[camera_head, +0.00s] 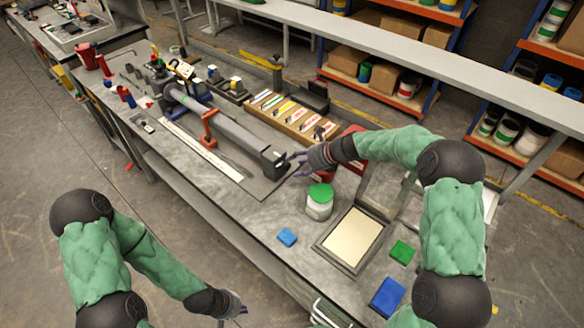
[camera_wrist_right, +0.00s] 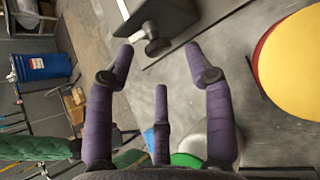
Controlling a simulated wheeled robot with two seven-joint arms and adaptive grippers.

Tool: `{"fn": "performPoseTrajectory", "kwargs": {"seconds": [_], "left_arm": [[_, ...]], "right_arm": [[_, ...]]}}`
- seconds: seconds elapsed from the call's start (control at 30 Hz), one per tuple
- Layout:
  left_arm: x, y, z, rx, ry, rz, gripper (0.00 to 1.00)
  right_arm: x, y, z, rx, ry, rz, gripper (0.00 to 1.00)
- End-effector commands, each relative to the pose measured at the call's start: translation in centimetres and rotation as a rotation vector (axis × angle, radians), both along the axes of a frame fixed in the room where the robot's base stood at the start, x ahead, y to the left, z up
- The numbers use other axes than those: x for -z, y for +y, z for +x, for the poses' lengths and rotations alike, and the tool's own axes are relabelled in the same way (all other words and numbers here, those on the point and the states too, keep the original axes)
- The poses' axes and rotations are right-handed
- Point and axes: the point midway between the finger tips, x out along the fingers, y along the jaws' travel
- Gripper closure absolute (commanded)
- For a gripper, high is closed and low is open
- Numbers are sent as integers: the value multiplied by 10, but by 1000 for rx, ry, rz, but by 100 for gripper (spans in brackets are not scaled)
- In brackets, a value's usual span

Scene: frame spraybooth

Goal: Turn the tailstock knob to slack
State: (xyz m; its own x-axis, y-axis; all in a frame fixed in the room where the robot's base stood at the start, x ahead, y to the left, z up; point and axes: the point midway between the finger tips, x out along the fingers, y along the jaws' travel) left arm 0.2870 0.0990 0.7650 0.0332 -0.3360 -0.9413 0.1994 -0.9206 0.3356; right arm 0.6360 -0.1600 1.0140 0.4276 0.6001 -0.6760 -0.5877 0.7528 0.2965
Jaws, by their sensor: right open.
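The lathe's tailstock (camera_head: 266,155) is a dark block at the near right end of the long grey bed on the bench. Its small knob (camera_head: 282,161) faces my right gripper (camera_head: 290,164). In the right wrist view the dark knob (camera_wrist_right: 155,42) sticks out of the block (camera_wrist_right: 160,15), between and just beyond the fingertips. My right gripper (camera_wrist_right: 160,62) is open with its purple fingers spread, and nothing is between them. Contact with the knob cannot be made out. My left gripper (camera_head: 232,304) hangs low, in front of the bench and away from the lathe; its fingers are too small to read.
A green-lidded jar (camera_head: 320,201) stands close below my right wrist. A wooden tray (camera_head: 290,117) lies behind the lathe. A grey shelf (camera_head: 400,50) runs above the back.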

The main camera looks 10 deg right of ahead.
Motion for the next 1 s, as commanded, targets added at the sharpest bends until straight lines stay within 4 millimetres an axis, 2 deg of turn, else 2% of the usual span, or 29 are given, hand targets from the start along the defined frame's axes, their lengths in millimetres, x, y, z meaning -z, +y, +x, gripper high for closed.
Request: {"fn": "performPoseTrajectory", "kwargs": {"seconds": [0.03,0.23,0.63,0.8,0.83,1.0], "left_arm": [[3,0,0,0,0,0,100],[6,0,0,0,0,0,100],[7,0,0,0,0,0,100],[7,0,0,0,0,0,100],[7,0,0,0,0,0,100],[7,0,0,0,0,0,100]], "right_arm": [[7,6,3,-2,1,1,47],[20,18,12,0,0,0,47],[23,21,15,1,-1,0,47],[23,21,15,1,-1,0,95],[23,21,15,1,-1,0,100],[23,21,15,1,-1,-2,100]]}}
